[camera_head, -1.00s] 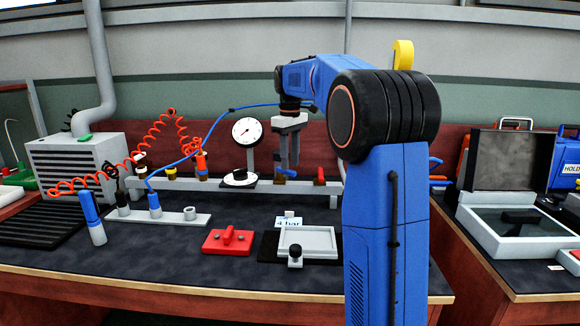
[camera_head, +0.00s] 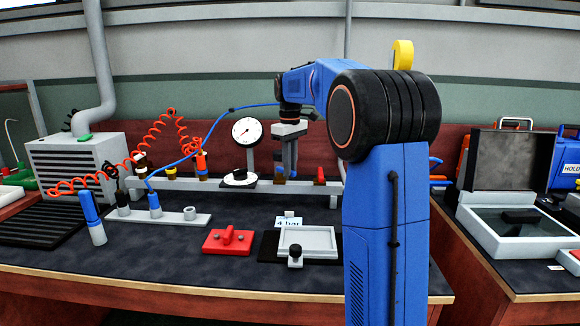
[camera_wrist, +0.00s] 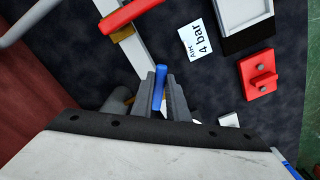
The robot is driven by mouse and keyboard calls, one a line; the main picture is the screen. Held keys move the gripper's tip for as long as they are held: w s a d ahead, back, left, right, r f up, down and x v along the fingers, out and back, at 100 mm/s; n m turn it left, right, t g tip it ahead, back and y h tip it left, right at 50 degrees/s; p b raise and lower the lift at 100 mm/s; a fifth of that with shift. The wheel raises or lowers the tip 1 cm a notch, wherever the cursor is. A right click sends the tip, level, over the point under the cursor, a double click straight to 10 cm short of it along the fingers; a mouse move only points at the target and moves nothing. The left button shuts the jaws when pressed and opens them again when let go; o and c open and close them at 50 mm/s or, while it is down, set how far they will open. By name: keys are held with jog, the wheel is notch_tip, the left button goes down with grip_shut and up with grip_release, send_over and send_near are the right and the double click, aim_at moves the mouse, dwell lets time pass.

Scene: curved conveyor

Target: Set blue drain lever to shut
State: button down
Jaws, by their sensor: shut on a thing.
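The blue drain lever (camera_wrist: 159,88) shows in the wrist view as a narrow blue bar between my two grey fingers. My gripper (camera_wrist: 160,95) is shut on it. In the head view my gripper (camera_head: 288,165) reaches down onto the grey manifold rail (camera_head: 230,191), just right of the dial gauge (camera_head: 247,131). The lever's lower part and mount are hidden by the fingers.
A red lever (camera_head: 320,176) stands close right of my gripper on the rail. A card reading "4 bar" (camera_head: 289,221), a red block (camera_head: 229,241) and a grey tray (camera_head: 306,238) lie in front. A blue hose (camera_head: 215,122) arcs at left.

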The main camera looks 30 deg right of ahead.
jog(key=shift+a+m, duration=0.1)
jog(key=shift+m, duration=0.2)
jog(key=shift+w+a+m, duration=0.1)
jog(key=shift+a+m, duration=0.55)
jog(key=shift+m, duration=1.1)
jog(key=shift+w+a+m, duration=0.1)
jog(key=shift+a+m, duration=0.6)
jog(key=shift+m, duration=1)
jog(key=shift+w+a+m, duration=0.1)
jog(key=shift+a+m, duration=0.55)
jog(key=shift+m, duration=1.1)
jog(key=c, duration=1.7)
grip_release()
jog(key=shift+r, duration=0.1)
